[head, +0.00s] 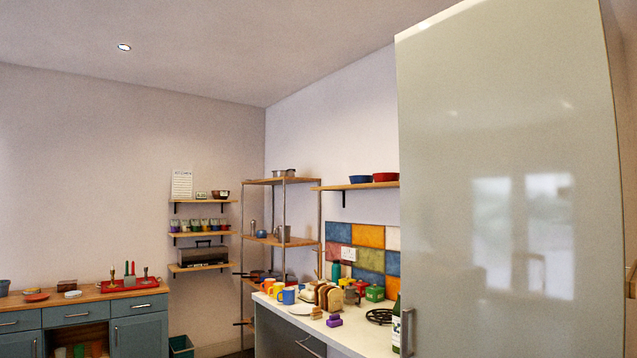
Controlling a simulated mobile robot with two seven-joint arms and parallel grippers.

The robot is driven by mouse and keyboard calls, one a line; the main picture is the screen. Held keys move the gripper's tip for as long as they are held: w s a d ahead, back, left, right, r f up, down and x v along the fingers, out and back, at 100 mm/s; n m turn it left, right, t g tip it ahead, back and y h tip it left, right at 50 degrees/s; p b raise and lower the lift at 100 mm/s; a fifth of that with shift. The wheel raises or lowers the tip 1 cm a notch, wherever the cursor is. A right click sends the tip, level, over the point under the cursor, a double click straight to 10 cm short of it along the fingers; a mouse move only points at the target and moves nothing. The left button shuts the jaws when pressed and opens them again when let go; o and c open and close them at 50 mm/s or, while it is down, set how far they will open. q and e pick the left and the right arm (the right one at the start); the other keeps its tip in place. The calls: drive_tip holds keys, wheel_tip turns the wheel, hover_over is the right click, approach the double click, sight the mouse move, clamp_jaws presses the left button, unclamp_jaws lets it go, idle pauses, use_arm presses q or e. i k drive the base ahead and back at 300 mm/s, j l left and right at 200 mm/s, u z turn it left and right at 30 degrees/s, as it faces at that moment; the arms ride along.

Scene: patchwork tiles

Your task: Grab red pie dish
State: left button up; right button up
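A red dish (386,177) sits on the wooden wall shelf (345,187) above the patchwork tiles, close to the left edge of the tall pale cabinet. It looks like a round, shallow dish with sloping sides. A blue dish (361,179) stands just left of it on the same shelf. Neither of my grippers is in view, and no arm shows near the shelf.
The tall glossy cabinet (500,180) fills the right side. Below the shelf, a white counter (330,330) holds mugs, sliced bread (330,297), a green bottle (396,322) and small pots. A metal rack (282,240) stands in the corner; a blue-grey sideboard (140,335) is at left.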

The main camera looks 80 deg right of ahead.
sight(385, 177)
drive_tip(key=l+z, duration=0.1)
drive_tip(key=z, duration=0.75)
drive_tip(key=i+l+z, duration=0.1)
drive_tip(key=z, duration=0.35)
drive_tip(key=i+z, duration=0.1)
drive_tip(key=z, duration=0.3)
drive_tip(key=i+l+z, duration=0.1)
drive_tip(key=i+z, duration=0.15)
drive_tip(key=z, duration=0.15)
drive_tip(key=i+z, duration=0.2)
drive_tip(key=z, duration=0.2)
drive_tip(key=i+z, duration=0.25)
drive_tip(key=z, duration=0.15)
drive_tip(key=i+j+z, duration=0.15)
drive_tip(key=z, duration=0.3)
drive_tip(key=i+j+z, duration=0.1)
drive_tip(key=i+j, duration=0.6)
